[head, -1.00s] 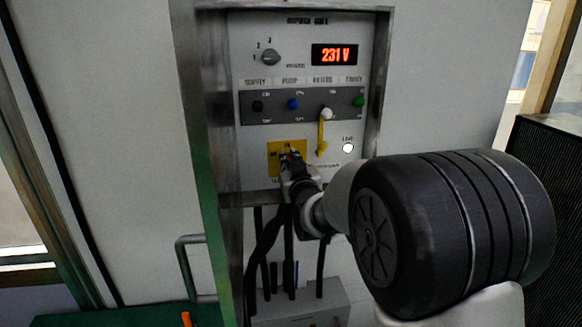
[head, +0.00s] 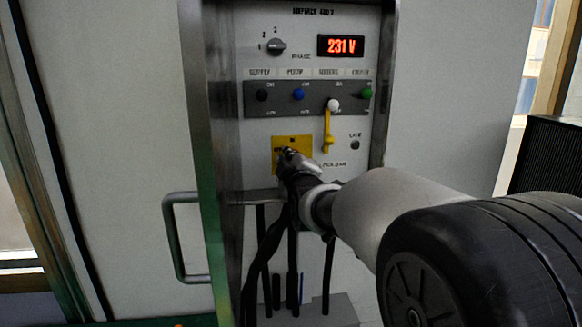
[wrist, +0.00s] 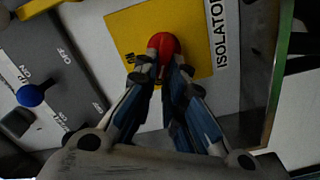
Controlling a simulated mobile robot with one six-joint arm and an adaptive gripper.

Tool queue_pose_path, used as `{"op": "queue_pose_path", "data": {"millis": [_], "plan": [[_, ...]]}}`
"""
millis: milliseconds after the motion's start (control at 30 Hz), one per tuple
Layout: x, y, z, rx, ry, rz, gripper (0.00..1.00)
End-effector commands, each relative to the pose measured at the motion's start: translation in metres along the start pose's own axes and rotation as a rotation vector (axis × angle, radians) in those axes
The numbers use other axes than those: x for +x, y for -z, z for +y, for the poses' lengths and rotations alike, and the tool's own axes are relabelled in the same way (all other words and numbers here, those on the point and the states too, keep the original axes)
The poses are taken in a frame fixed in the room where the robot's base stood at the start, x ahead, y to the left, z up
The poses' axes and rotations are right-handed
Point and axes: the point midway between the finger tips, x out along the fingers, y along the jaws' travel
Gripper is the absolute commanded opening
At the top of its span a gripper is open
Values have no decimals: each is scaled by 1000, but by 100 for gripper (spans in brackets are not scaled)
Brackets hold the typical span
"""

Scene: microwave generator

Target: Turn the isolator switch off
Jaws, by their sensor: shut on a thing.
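The isolator is a red knob (wrist: 163,45) on a yellow plate (wrist: 205,62), with the word ISOLATOR beside it in the wrist view. In the head view the yellow plate (head: 286,144) is low on the left of the panel, and my gripper hides the knob. My gripper (wrist: 163,66) is shut on the red knob, its two fingertips at the knob's lower part. It also shows in the head view (head: 288,158). I cannot read the knob's position from the partly hidden plate. The small round lamp (head: 355,145) right of the plate is dark.
Black cables (head: 262,255) run below. A metal frame (head: 212,150) borders the panel's left.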

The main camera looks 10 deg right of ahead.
Motion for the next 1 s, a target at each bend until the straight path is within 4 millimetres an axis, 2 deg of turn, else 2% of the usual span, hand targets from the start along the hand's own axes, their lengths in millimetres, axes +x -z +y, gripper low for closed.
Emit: {"op": "queue_pose_path", "data": {"millis": [500,1000], "plan": [[0,-2,-8,-409,0,0,0],[0,-2,-9,-537,-1,0,0]]}}
